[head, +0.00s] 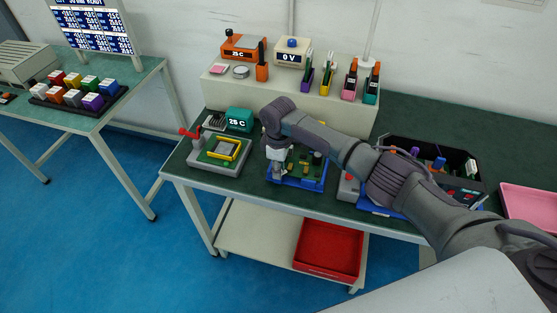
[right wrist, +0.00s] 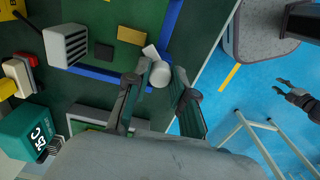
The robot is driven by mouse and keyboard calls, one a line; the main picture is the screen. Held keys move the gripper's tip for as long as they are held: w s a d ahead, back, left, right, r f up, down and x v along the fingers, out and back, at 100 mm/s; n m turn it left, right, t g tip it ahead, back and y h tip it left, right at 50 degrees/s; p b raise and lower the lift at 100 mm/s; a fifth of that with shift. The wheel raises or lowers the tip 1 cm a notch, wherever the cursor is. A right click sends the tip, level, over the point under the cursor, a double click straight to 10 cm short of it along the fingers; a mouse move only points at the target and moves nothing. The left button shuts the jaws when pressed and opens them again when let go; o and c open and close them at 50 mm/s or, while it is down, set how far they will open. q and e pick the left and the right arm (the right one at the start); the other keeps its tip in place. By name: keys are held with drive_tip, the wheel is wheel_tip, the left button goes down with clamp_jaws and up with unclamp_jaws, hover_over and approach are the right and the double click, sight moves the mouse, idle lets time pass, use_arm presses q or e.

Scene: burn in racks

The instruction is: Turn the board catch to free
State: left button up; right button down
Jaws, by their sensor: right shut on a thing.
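My right gripper (head: 277,172) reaches down at the left side of the blue board holder (head: 310,184), which holds a green board (head: 303,168). In the right wrist view, its two dark fingers (right wrist: 158,84) are shut on the board catch (right wrist: 160,73), a pale round knob with a small white tab at the corner of the blue frame (right wrist: 103,75). The tab points away from the fingers and lies close to the board's edge. In the head view the gripper hides the catch. My left gripper (right wrist: 283,85) shows only in the wrist view, open over the floor.
Left of the holder stands a grey fixture (head: 217,167) with a yellow frame and red lever. A green 25 C block (head: 239,120) is behind it. A black bin (head: 463,160) stands right. A red tray (head: 329,249) sits on the lower shelf.

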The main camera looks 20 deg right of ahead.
drive_tip(key=m+p, duration=0.1)
drive_tip(key=m, duration=0.1)
drive_tip(key=m+p, duration=0.2)
drive_tip(key=shift+r+m, duration=0.2)
drive_tip(key=shift+m, duration=0.1)
drive_tip(key=m+p, duration=0.2)
drive_tip(key=m, duration=0.2)
drive_tip(key=shift+f+p, duration=0.1)
drive_tip(key=shift+p, duration=0.3)
drive_tip(key=shift+w+m, duration=0.1)
drive_tip(key=shift+m, duration=0.2)
drive_tip(key=c, duration=1)
unclamp_jaws()
wheel_tip(320, 180, up, 12)
drive_tip(key=shift+f, duration=0.1)
